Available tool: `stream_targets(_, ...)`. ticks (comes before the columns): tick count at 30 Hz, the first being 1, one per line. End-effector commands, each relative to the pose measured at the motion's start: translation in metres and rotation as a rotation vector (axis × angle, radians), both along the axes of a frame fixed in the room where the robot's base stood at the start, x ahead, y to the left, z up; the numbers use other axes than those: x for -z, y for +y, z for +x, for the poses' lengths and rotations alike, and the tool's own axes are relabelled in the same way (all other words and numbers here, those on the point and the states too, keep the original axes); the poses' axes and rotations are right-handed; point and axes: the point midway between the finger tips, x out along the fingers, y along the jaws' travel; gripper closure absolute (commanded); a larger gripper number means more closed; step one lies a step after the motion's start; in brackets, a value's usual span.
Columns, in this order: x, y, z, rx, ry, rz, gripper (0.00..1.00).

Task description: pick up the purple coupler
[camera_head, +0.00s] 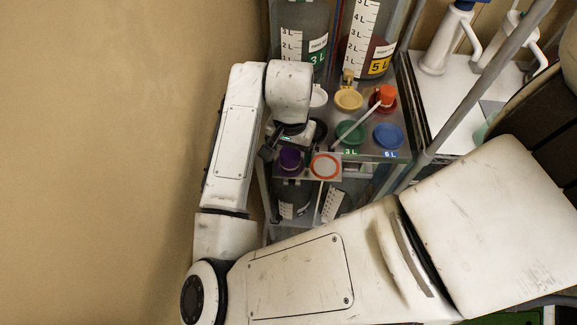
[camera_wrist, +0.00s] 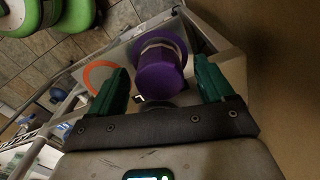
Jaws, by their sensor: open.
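The purple coupler (camera_wrist: 162,72) is a short cylinder with a pale band, seen between my gripper's fingers in the wrist view. It also shows in the head view (camera_head: 290,160) at the front left of the rack's top, next to a white disc with an orange ring (camera_head: 326,166). My gripper (camera_wrist: 165,85) has two green fingers, one on each side of the coupler with gaps visible. It is open, and I cannot tell how deep the fingers reach along the coupler. In the head view my arm partly hides the gripper.
Coloured dishes, green (camera_head: 350,134), blue (camera_head: 388,136) and yellow (camera_head: 348,99), sit on the shelf behind. An orange-red piece (camera_head: 387,95) with a pale rod stands there. Marked 3 L and 5 L containers (camera_head: 372,45) stand at the back. A tan wall (camera_head: 100,150) is close on the left.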

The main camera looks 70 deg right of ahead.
Motion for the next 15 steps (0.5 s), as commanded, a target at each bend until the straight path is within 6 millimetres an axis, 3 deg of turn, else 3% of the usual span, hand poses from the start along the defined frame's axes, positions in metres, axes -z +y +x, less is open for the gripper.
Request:
stream_targets(11, 0.0024, -0.0018, 0.0005, 0.001, 0.0, 0.0, 0.2)
stream_targets(15, 0.0024, -0.0017, 0.0004, 0.001, 0.0, 0.0, 0.33)
